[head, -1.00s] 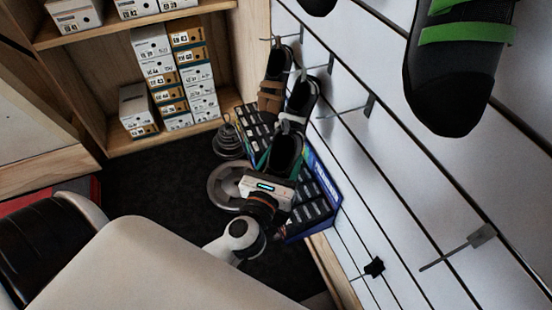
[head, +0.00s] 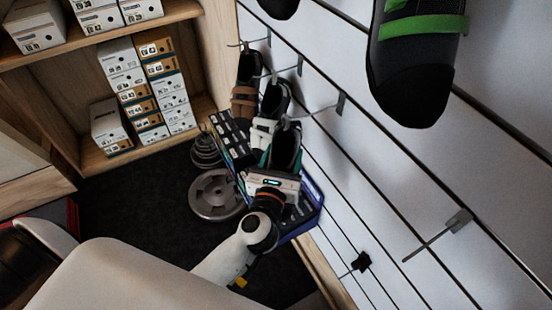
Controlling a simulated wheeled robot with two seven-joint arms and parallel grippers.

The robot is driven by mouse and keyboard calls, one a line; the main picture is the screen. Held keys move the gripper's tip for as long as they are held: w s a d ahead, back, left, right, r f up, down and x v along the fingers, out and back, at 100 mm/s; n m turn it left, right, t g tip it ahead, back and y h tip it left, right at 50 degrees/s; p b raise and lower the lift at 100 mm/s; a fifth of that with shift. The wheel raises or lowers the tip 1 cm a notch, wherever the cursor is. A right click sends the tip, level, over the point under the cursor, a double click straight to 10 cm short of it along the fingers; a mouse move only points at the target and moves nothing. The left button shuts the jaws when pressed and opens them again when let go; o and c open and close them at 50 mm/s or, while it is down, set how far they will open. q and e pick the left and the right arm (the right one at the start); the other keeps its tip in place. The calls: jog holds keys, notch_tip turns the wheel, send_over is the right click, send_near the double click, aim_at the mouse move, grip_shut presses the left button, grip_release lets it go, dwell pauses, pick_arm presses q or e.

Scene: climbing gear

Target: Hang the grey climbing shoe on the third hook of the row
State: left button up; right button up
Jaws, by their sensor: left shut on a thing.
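My left gripper (head: 274,183) is shut on the grey climbing shoe (head: 287,150), which it holds upright, opening up, with dark inside and teal edging. The shoe's upper end is at the tip of the third hook (head: 325,108) in the picture; I cannot tell whether its loop is around the hook. The first hook (head: 246,43) has a brown shoe (head: 246,85) on it, and the second hook (head: 288,69) a black and white shoe (head: 275,98). These two hang just behind the held shoe. My right gripper is not in view.
A blue-edged display box (head: 310,205) stands below the shoes, close to my gripper. Grey round weights (head: 215,196) lie on the dark floor. Shoeboxes (head: 122,65) fill the shelf at left. A large green-strapped shoe (head: 412,75) and a bare hook (head: 440,235) are at right.

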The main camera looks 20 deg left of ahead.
pick_arm(q)
jog(key=w+d+f+b, duration=0.1)
jog(key=w+d, duration=0.3)
jog(key=w, duration=0.1)
jog(key=shift+f+b, duration=0.15)
jog(key=shift+b, duration=0.2)
dwell(0.4)
dwell(0.7)
jog(key=o, duration=1.2)
jog(key=shift+f, duration=0.1)
